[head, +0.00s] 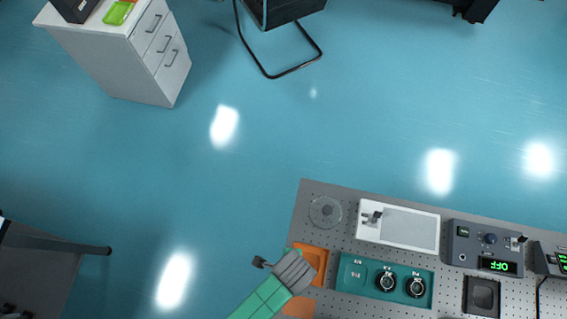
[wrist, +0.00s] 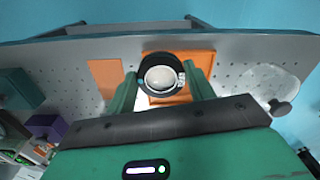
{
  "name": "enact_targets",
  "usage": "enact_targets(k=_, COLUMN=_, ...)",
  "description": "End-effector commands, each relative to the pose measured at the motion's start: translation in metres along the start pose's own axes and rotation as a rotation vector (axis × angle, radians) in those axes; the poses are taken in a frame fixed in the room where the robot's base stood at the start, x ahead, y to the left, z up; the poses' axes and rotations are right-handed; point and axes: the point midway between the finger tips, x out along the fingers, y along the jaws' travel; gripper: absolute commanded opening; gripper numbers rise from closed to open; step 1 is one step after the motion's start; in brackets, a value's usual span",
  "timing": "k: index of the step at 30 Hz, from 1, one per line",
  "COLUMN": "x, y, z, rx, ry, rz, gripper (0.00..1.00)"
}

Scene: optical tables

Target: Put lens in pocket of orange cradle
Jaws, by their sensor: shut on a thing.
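My gripper (wrist: 162,80) is shut on the lens (wrist: 144,68), a pale round glass in a black ring, held upright between two green fingers. Behind the lens in the wrist view is an orange block (wrist: 204,58), the cradle; its middle is hidden by the lens. I cannot tell whether the lens is above the cradle or touching it. In the head view, my gripper (head: 293,270) covers part of the orange cradle (head: 318,254), and the held lens is hidden.
A second orange piece (wrist: 104,75) lies beside the cradle. A teal tray (head: 345,283) holds two black-ringed lenses and an empty-looking place. A white tray (head: 410,229), a round grey disc (head: 325,211) and a control box (head: 462,246) share the perforated table. Blue floor lies beyond its edge.

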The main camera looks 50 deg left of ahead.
Motion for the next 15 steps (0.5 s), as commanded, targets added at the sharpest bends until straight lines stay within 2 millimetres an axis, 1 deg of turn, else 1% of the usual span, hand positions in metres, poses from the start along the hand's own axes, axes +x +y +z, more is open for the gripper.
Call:
enact_targets(k=1, x=0.0, y=-0.006, z=-0.013, rx=0.001, ry=0.003, rz=-0.002, gripper=0.26)
enact_targets(k=3, x=0.002, y=-0.012, z=-0.027, rx=0.001, ry=0.002, rz=-0.003, gripper=0.26)
enact_targets(k=6, x=0.004, y=-0.016, z=-0.038, rx=0.001, ry=0.001, rz=-0.001, gripper=0.26)
enact_targets(k=11, x=0.004, y=-0.018, z=-0.043, rx=0.0, ry=0.0, rz=-0.001, gripper=0.26)
enact_targets(k=12, x=0.004, y=-0.02, z=-0.048, rx=0.001, ry=0.001, rz=-0.002, gripper=0.26)
enact_targets(k=13, x=0.007, y=-0.021, z=-0.051, rx=0.001, ry=0.0, rz=-0.001, gripper=0.26)
enact_targets(k=15, x=0.024, y=-0.019, z=-0.048, rx=0.0, ry=-0.003, rz=0.002, gripper=0.26)
